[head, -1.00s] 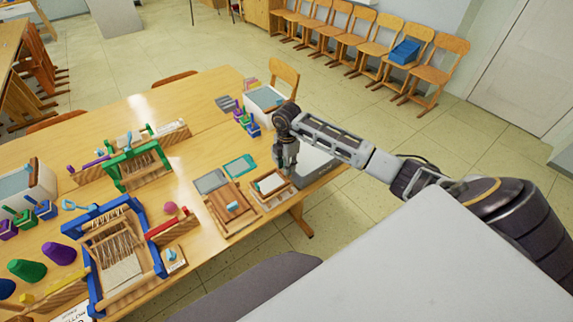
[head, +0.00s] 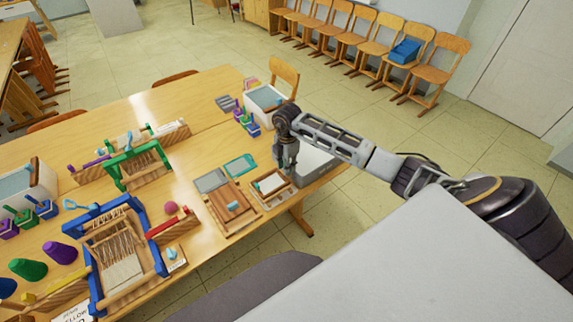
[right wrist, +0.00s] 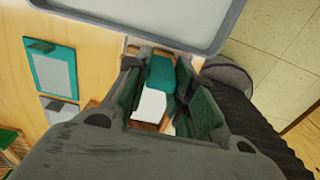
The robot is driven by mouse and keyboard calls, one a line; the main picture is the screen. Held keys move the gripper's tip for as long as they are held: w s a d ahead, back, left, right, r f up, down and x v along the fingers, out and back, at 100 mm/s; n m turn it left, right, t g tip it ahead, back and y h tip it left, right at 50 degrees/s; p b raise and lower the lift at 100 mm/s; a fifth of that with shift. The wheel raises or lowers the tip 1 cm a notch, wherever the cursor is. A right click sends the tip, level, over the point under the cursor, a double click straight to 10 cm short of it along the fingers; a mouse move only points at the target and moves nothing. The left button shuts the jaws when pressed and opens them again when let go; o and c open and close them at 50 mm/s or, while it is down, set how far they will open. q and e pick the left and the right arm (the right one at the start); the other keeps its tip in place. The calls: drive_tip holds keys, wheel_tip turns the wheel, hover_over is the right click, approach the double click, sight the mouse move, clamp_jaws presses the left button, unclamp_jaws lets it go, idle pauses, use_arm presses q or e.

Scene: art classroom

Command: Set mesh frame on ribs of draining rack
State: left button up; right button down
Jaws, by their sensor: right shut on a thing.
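My right gripper (head: 287,166) points down at the back right side of a small wooden frame with a pale sheet-like middle (head: 270,185), which looks like the mesh frame. In the right wrist view the fingers (right wrist: 170,88) are shut on a teal block-like grip (right wrist: 160,75). A white surface (right wrist: 150,105) and wood edges show just below it. A larger wooden piece (head: 225,220) with a teal block on it lies directly left of the frame. It may be the draining rack, but its ribs are too small to make out. My left gripper is out of view.
A teal-rimmed panel (head: 240,166) and a grey panel (head: 210,181) lie behind the wooden pieces. A pale tray (head: 316,160) stands to the right, close to the gripper. Blue (head: 118,255) and green (head: 137,166) looms stand left. The table's front edge is near.

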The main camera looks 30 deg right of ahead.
drive_tip(key=shift+f+b, duration=0.5)
drive_tip(key=shift+f, duration=0.95)
idle(3.8)
idle(0.4)
drive_tip(key=c, duration=1.1)
unclamp_jaws()
drive_tip(key=shift+c, duration=0.2)
drive_tip(key=shift+r, duration=6)
